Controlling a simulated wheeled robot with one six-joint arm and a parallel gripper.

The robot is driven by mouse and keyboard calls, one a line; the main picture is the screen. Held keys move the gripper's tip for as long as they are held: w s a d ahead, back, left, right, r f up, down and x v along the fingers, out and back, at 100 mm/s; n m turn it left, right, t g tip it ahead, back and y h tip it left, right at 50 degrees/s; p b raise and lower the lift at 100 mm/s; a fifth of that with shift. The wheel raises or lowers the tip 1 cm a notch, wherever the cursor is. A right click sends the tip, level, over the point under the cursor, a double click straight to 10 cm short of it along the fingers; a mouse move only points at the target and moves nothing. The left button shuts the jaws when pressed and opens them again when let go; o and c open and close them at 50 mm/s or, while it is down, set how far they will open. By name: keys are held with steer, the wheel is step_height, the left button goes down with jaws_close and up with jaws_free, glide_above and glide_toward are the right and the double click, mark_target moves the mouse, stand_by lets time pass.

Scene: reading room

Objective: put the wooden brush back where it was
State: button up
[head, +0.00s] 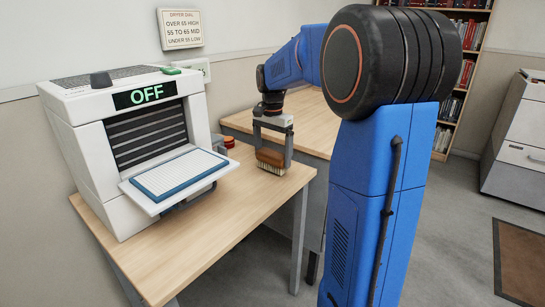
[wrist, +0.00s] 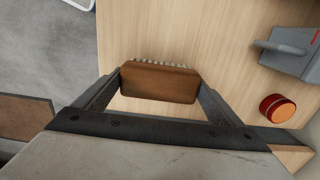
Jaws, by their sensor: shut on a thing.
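The wooden brush (head: 270,158) is brown with pale bristles pointing down. My gripper (head: 271,154) is shut on it, one finger at each end, at the far right part of the light wood table (head: 215,225). In the wrist view the brush (wrist: 158,82) sits between the fingertips of my gripper (wrist: 159,86), with its bristles showing along the upper edge. The brush is at or just above the tabletop; I cannot tell whether the bristles touch it.
A white dryer (head: 75,155) with a green OFF display and a blue-rimmed tray (head: 180,175) stands on the table left of the brush. A red-orange knob (wrist: 278,108) and a grey part (wrist: 288,52) lie right in the wrist view. A second wooden surface (head: 310,118) stands behind.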

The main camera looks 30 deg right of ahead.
mark_target(272, 153)
steer(key=shift+f, duration=0.4)
steer(key=shift+f, duration=0.1)
steer(key=o, duration=0.8)
step_height(272, 153, up, 12)
stand_by(0.5)
